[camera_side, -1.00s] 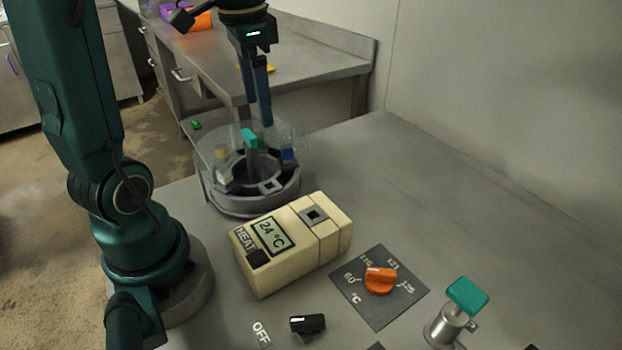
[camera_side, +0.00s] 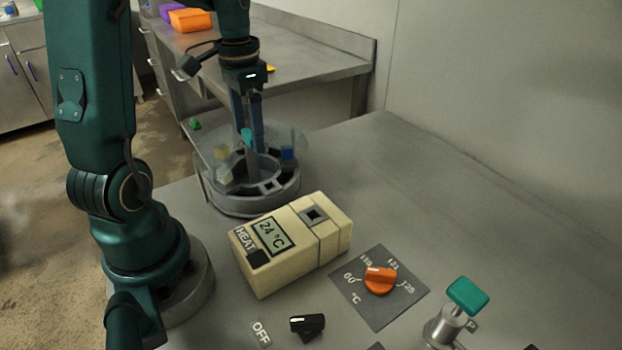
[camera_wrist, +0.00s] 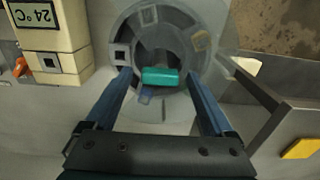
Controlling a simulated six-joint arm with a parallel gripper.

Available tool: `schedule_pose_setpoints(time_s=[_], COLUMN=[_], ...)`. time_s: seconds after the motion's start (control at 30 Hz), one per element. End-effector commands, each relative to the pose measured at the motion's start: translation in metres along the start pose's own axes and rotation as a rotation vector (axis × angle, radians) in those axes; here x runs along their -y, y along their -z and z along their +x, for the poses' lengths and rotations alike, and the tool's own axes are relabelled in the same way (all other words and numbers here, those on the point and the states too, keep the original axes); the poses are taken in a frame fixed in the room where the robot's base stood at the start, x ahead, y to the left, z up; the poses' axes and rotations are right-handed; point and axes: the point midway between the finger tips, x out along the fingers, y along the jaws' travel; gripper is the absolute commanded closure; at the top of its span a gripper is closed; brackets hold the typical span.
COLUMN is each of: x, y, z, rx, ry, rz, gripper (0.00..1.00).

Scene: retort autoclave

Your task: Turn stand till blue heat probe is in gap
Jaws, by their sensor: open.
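The round grey stand (camera_side: 240,204) has a teal handle (camera_side: 247,136) upright at its centre, also in the wrist view (camera_wrist: 160,77). The blue heat probe (camera_side: 288,154) is on the stand's right side under a clear cover (camera_side: 295,140); the wrist view shows it below the handle (camera_wrist: 146,96). The cover's gap seems to be at the front, by a grey square holder (camera_side: 271,186). A yellow piece (camera_side: 222,153) is at the left. My gripper (camera_wrist: 159,74) is open, a finger on either side of the handle; contact is not clear.
A cream heat box (camera_side: 290,245) reading 24 °C stands in front of the stand. An orange dial (camera_side: 379,280), a black switch (camera_side: 307,324) and a teal-topped post (camera_side: 467,297) are nearer. The bench at the right is clear.

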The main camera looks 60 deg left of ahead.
Motion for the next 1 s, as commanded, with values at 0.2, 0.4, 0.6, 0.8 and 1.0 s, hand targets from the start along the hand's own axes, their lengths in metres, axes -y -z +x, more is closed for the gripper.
schedule_pose_setpoints(time_s=[0.2, 0.4, 0.6, 0.8, 1.0], x=[-0.0001, -0.0001, -0.0001, -0.0001, -0.0001], y=[0.0, 0.0, 0.0, 0.0, 0.0], z=[-0.0003, -0.0004, -0.0006, -0.0007, -0.0008], rx=[0.0, 0.0, 0.0, 0.0, 0.0], ry=[0.0, 0.0, 0.0, 0.0, 0.0], rz=[0.0, 0.0, 0.006, 0.041, 0.115], gripper=[0.66, 1.0, 1.0, 1.0, 1.0])
